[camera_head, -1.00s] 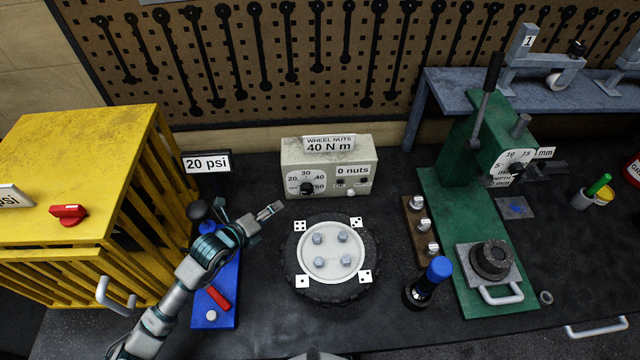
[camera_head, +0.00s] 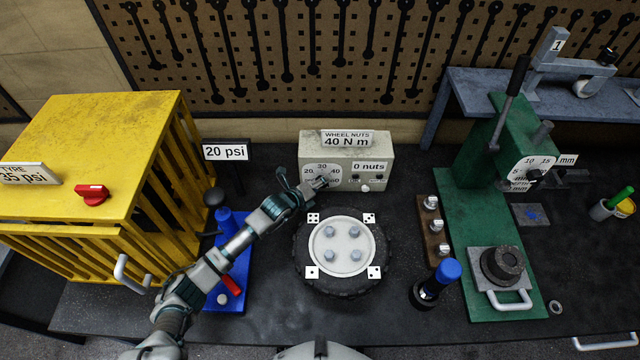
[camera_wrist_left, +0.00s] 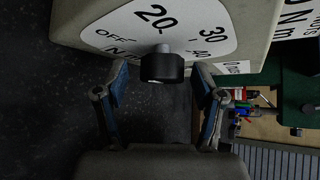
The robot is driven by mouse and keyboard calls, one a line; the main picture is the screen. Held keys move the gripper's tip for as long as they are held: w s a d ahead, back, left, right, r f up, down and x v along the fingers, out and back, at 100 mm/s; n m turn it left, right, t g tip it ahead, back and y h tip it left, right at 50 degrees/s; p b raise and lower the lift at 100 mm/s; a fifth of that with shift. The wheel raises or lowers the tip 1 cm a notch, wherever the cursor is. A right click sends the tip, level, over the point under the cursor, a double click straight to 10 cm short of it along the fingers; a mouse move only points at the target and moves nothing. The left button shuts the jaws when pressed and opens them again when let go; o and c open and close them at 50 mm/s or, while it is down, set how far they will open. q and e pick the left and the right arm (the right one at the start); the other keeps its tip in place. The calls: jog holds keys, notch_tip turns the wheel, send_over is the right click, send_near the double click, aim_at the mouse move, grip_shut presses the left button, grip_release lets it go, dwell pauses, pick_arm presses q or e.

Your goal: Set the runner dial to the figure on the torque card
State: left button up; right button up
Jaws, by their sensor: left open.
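The torque card (camera_head: 347,138) reads "WHEEL NUTS 40 N m" and stands on top of the pale runner box (camera_head: 378,152). The runner dial face (camera_head: 322,168) is on the box front, partly hidden by my left gripper (camera_head: 316,182). In the left wrist view the dial face (camera_wrist_left: 185,25) shows OFF, 20, 30 and 40. Its dark knob (camera_wrist_left: 162,68) lies between the fingertips of my open left gripper (camera_wrist_left: 161,78), with a gap visible on each side. I cannot tell which figure the knob points to. My right gripper is not in view.
A wheel (camera_head: 343,289) with several nuts lies in front of the box. A "0 nuts" display (camera_head: 369,167) is right of the dial. A yellow cage (camera_head: 90,130) stands left, a green press (camera_head: 465,215) right.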

pick_arm(q)
jog(key=shift+w+d, duration=0.1)
jog(key=shift+d, duration=0.05)
jog(key=c, duration=1.1)
jog(key=shift+c, duration=0.2)
